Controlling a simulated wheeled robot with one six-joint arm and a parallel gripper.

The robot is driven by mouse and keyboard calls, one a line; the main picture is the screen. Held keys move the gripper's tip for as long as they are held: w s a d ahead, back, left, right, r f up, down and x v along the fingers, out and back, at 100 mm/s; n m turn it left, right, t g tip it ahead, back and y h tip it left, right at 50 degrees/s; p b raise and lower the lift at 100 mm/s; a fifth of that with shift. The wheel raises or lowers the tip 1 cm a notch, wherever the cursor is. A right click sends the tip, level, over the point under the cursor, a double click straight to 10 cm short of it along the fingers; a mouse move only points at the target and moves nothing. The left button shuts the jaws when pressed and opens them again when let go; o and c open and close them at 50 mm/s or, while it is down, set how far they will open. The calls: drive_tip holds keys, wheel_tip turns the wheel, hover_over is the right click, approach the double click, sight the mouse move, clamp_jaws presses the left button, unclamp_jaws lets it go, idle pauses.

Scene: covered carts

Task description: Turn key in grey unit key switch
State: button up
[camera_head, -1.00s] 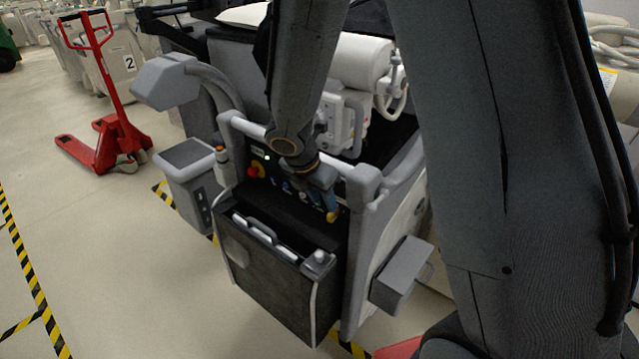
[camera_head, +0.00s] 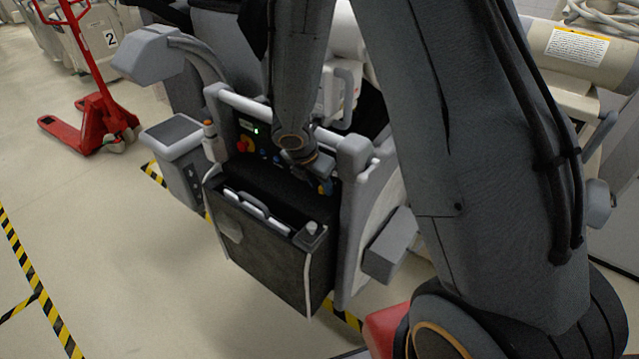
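The grey unit (camera_head: 352,200) stands in the middle of the head view. Its dark control panel (camera_head: 262,152) carries a red knob (camera_head: 243,146), a small green light and some blue controls. I cannot make out the key or its key switch; it may be behind my wrist or too small to tell. My gripper (camera_head: 324,186) is small and partly hidden at the end of my arm, at the right part of the panel. Whether it touches the panel or is open or shut does not show.
A black bin (camera_head: 262,250) hangs on the unit's front below the panel. A white handrail (camera_head: 255,108) runs above the panel. A grey side box (camera_head: 183,165) sticks out left. A red pallet jack (camera_head: 100,120) stands on the open floor at left.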

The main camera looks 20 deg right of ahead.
clamp_jaws()
drive_tip(key=b, duration=0.3)
drive_tip(key=shift+y, duration=0.3)
drive_tip(key=shift+s+d+m+t+y+b, duration=0.2)
drive_tip(key=shift+t+b, duration=0.3)
drive_tip(key=shift+b, duration=1.35)
drive_tip(key=shift+m+t+y+b, duration=0.1)
drive_tip(key=shift+t+y+b, duration=0.3)
drive_tip(key=shift+b, duration=1.45)
